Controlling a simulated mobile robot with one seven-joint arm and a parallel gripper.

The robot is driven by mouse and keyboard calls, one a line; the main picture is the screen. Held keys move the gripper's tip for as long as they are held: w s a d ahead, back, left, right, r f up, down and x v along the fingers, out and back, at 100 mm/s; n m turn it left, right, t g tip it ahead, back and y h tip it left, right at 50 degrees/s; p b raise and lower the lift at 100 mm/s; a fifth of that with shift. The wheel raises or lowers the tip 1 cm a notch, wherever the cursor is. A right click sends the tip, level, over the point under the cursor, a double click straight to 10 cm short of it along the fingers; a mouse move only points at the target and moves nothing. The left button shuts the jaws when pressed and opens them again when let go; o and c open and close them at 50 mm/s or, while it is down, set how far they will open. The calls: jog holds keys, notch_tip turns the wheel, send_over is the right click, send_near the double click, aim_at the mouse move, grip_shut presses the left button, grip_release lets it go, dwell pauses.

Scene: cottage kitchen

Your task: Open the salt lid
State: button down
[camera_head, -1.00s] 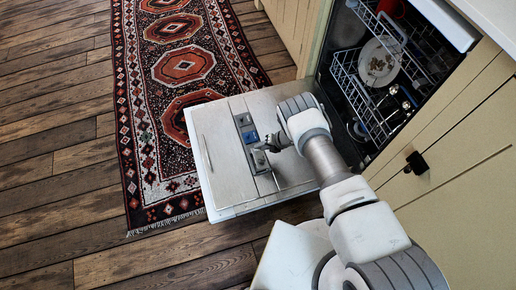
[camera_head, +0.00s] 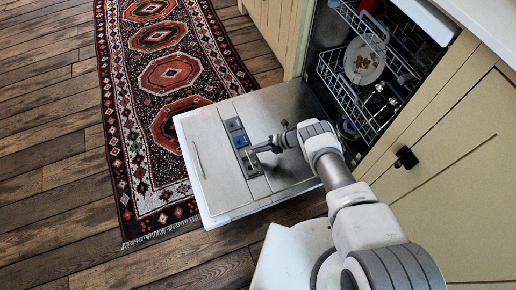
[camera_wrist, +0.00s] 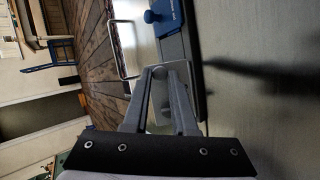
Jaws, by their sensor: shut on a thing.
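The dishwasher door (camera_head: 205,165) lies folded down, inner side up. It carries a dispenser panel with a blue part (camera_head: 239,142) and a grey part (camera_head: 233,125) above it. The blue part also shows at the top of the wrist view (camera_wrist: 165,12). My gripper (camera_head: 252,150) is over the panel, just below and right of the blue part.
The dishwasher opening (camera_head: 340,60) holds pulled-out racks (camera_head: 345,90) with a white plate (camera_head: 363,62) and cutlery. A patterned rug (camera_head: 168,72) lies left of the door on a wooden floor. Beige cabinets (camera_head: 455,150) stand on the right.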

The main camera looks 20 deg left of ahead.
dwell(0.3)
jog(key=c, duration=0.7)
grip_release()
jog(key=shift+r, duration=0.1)
jog(key=p+v, duration=0.6)
jog(key=v, duration=1.1)
jog(key=shift+d+r, duration=0.1)
jog(key=shift+d, duration=0.05)
